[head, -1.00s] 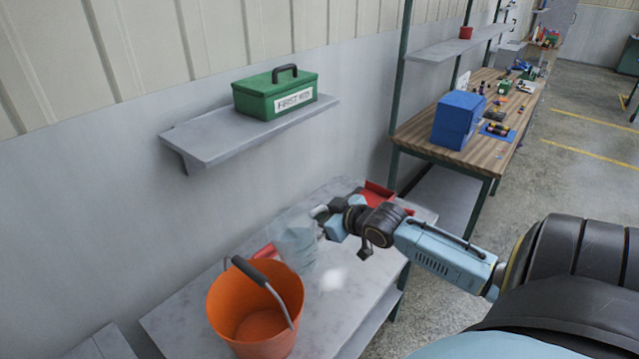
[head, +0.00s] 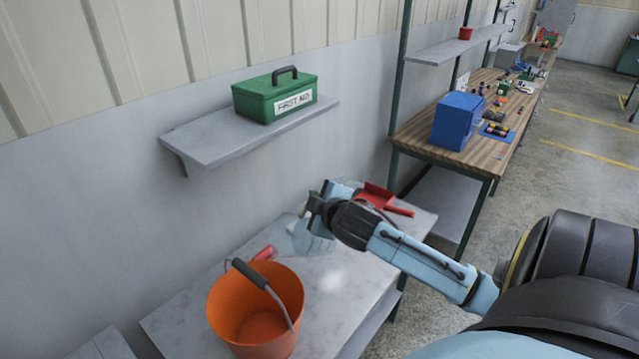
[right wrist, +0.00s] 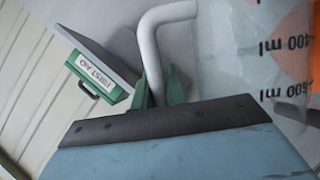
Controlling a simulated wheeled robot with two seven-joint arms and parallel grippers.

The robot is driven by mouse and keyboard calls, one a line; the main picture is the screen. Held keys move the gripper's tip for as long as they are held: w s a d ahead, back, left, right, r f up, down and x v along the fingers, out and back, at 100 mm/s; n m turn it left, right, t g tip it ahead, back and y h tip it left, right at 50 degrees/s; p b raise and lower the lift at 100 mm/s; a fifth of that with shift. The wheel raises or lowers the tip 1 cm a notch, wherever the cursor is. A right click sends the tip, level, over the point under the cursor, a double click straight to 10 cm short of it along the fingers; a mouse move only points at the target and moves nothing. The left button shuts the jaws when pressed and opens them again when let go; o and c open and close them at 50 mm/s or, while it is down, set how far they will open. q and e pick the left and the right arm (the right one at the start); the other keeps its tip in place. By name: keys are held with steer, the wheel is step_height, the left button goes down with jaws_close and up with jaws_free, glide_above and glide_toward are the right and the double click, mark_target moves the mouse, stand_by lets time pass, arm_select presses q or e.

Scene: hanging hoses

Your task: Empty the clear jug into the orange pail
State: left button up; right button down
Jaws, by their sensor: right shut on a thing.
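The orange pail (head: 232,310) stands on the grey table, its dark handle grip raised over its open mouth. I see no liquid in it. The clear jug (head: 308,240) is behind and to the right of the pail, apart from it, and partly hidden by my right gripper (head: 318,212). In the right wrist view the jug (right wrist: 255,45) shows 400 ml and 600 ml marks, and its pale handle (right wrist: 148,45) is at my right gripper (right wrist: 160,105), which is shut on it. The jug looks tilted; its contents cannot be made out. My left gripper is out of view.
A red dustpan (head: 378,194) lies at the table's far end. A red object (head: 265,254) lies behind the pail. A wall shelf (head: 210,150) with a green first aid box (head: 275,98) hangs above. The bare table (head: 335,290) is free right of the pail.

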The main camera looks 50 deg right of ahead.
mark_target(287, 215)
steer(key=shift+w+a+r+n+h, duration=0.1)
steer(key=shift+a+n+h, duration=0.2)
steer(key=shift+a+n, duration=0.15)
steer(key=shift+w+a+r+n+h, duration=0.1)
steer(key=shift+a+n+h, duration=0.25)
steer(key=shift+a, duration=0.15)
steer(key=shift+w+a+f+n+t+h, duration=0.15)
steer(key=shift+a+f+n+h, duration=0.15)
steer(key=shift+a+n, duration=0.25)
steer(key=shift+w+a+f+n+t+h, duration=0.15)
steer(key=shift+a+f+n+h, duration=0.15)
steer(key=shift+a, duration=0.4)
steer(key=shift+a+n+h+b, duration=0.35)
steer(key=shift+a+n, duration=0.2)
steer(key=shift+a, duration=0.25)
steer(key=shift+w+a+n, duration=0.1)
steer(key=shift+a+n, duration=0.3)
steer(key=shift+a, duration=0.2)
steer(key=shift+w+a+r+n+t+h, duration=0.1)
steer(key=shift+a+r+n+t+h, duration=0.15)
steer(key=shift+a+n, duration=0.35)
steer(key=shift+w+a+r+n+t+h, duration=0.15)
steer(key=shift+a+n+h, duration=0.2)
steer(key=shift+a, duration=0.4)
steer(key=shift+s+f, duration=0.1)
